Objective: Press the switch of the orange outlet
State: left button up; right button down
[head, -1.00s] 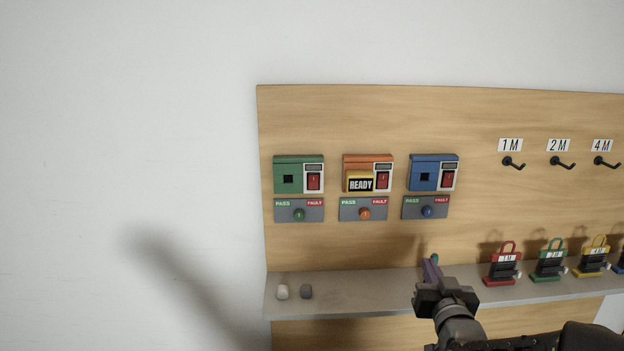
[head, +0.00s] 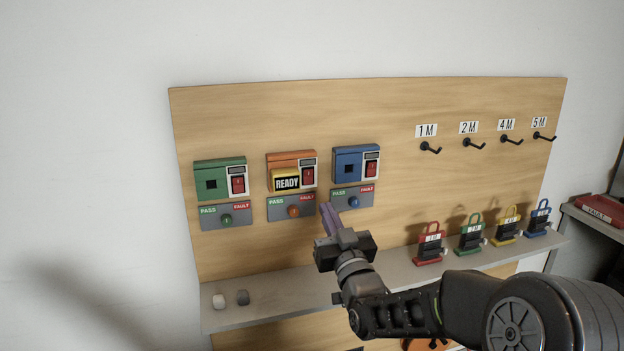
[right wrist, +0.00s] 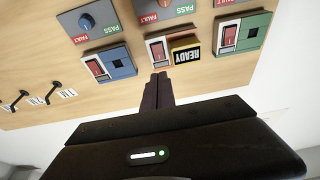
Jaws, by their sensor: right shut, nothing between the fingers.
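The orange outlet (head: 291,157) is on the wooden board between the green and blue outlets. Its red switch (head: 308,174) is at its right side, and a yellow plug marked READY (head: 286,181) sits in it. My right gripper (head: 328,212) is shut and empty, its fingers pointing at the board just below and right of the orange outlet. In the right wrist view, upside down, the shut fingertips (right wrist: 159,77) appear just below the orange outlet's red switch (right wrist: 158,52); the distance cannot be told. My left gripper is not in view.
The green outlet (head: 220,165) and blue outlet (head: 357,152) flank the orange one. A PASS/FAULT panel with an orange knob (head: 292,207) is below it. The shelf (head: 280,292) carries two small blocks at left and several coloured tagged units (head: 430,240) at right. Hooks (head: 430,149) are upper right.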

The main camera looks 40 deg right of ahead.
aim_at(309, 172)
pick_arm(q)
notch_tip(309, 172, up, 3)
jog(key=p, duration=0.2)
jog(key=shift+p, duration=0.35)
pick_arm(e)
jog(key=x, duration=1.2)
jog(key=shift+s, duration=0.1)
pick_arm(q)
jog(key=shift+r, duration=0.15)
pick_arm(e)
jog(key=shift+r, duration=0.2)
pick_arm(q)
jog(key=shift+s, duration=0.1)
pick_arm(e)
jog(key=shift+f, duration=0.15)
